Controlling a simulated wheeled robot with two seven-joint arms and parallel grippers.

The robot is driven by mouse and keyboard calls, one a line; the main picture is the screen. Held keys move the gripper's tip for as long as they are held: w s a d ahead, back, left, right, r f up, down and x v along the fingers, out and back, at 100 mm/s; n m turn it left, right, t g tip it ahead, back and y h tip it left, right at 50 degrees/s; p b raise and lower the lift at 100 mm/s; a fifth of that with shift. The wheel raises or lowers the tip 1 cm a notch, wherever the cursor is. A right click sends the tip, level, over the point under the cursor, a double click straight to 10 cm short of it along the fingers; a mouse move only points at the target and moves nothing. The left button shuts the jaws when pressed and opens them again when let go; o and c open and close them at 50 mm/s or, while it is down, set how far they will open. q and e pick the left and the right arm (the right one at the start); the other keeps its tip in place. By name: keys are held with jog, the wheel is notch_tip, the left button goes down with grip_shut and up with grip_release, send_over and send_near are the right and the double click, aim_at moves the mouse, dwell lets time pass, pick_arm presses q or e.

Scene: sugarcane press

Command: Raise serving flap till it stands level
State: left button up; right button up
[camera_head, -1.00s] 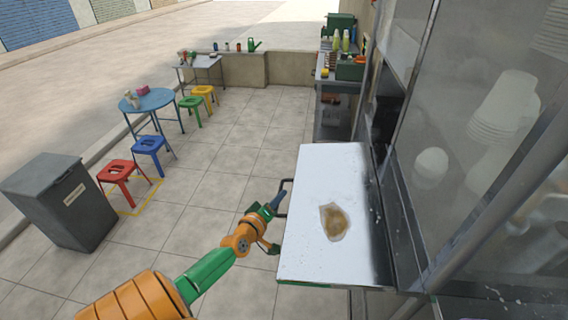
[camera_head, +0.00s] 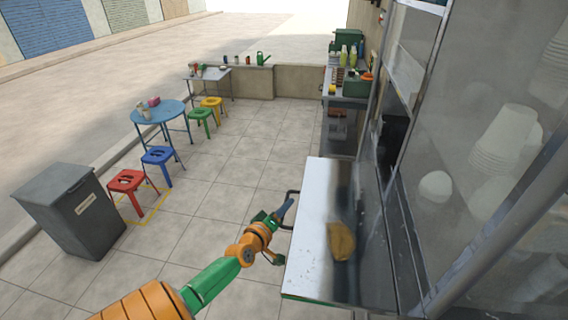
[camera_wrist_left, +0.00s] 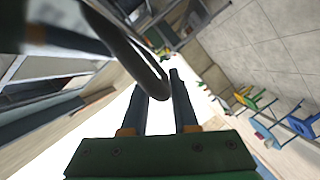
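The serving flap (camera_head: 310,255) is a pale metal panel on the cart's left side in the head view. It stands out from the cart, near level to the eye; its exact tilt is hard to tell. My left gripper (camera_head: 284,212) is at this handle. The exact contact is partly hidden. My right gripper is out of view.
The cart's glass front (camera_head: 500,150) with stacked cups is at right. A grey bin (camera_head: 72,210), red stool (camera_head: 127,182), blue stool (camera_head: 157,156) and blue round table (camera_head: 165,108) stand at left.

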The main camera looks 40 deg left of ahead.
pick_arm(q)
jog(key=shift+d, duration=0.15)
jog(key=shift+s+d, duration=0.1)
jog(key=shift+s, duration=0.25)
jog(key=p+v, duration=0.1)
jog(key=v, duration=0.5)
jog(key=shift+s, duration=0.2)
